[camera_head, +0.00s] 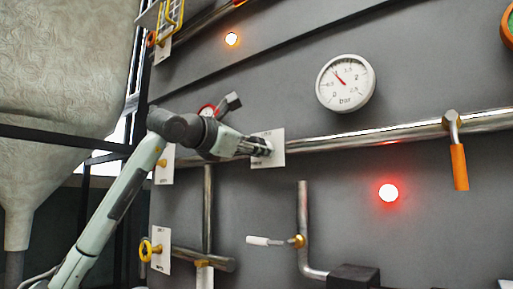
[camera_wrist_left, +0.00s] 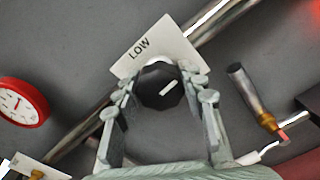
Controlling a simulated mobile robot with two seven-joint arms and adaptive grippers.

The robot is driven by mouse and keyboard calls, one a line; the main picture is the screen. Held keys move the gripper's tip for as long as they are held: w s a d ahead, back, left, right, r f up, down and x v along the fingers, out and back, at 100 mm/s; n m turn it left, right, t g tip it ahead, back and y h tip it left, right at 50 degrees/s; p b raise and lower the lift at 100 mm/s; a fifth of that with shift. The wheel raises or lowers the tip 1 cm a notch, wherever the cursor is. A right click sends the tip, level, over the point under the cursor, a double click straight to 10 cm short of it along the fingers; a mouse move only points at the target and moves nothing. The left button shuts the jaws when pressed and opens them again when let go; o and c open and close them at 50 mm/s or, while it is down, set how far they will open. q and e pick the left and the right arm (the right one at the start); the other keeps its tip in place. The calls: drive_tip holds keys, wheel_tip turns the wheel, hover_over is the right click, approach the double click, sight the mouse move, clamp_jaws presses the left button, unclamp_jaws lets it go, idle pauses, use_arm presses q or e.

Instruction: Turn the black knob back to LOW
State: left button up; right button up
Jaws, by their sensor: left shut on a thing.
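The black knob (camera_wrist_left: 150,95) is faceted, with a short white mark on its face, and sits on a white plate (camera_wrist_left: 160,42) printed LOW. In the wrist view the mark lies right of the knob's middle and slants up to the right, while the word LOW is above and left of the knob. My left gripper (camera_wrist_left: 162,92) has its fingers on both sides of the knob and is shut on it. In the head view my left gripper (camera_head: 262,149) is at the white plate (camera_head: 277,158) and mostly hides the knob. My right gripper is in neither view.
A steel pipe (camera_head: 390,133) runs right from the plate. A round gauge (camera_head: 345,83) is above it, and an orange-handled lever (camera_head: 458,165) hangs at the right. A red lamp (camera_head: 388,193) glows below the pipe. A white-handled valve (camera_head: 262,241) sticks out below my gripper.

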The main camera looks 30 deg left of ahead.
use_arm(q)
drive_tip(key=shift+n, duration=2.7)
drive_tip(key=n, duration=0.2)
drive_tip(key=shift+f+n, duration=0.1)
drive_tip(key=shift+n, duration=0.3)
drive_tip(key=n, duration=0.2)
drive_tip(key=shift+n+b, duration=0.35)
drive_tip(key=shift+n, duration=0.05)
drive_tip(key=n, duration=0.2)
drive_tip(key=shift+n, duration=1.9)
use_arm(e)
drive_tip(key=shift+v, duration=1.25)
use_arm(q)
drive_tip(key=shift+n, duration=0.3)
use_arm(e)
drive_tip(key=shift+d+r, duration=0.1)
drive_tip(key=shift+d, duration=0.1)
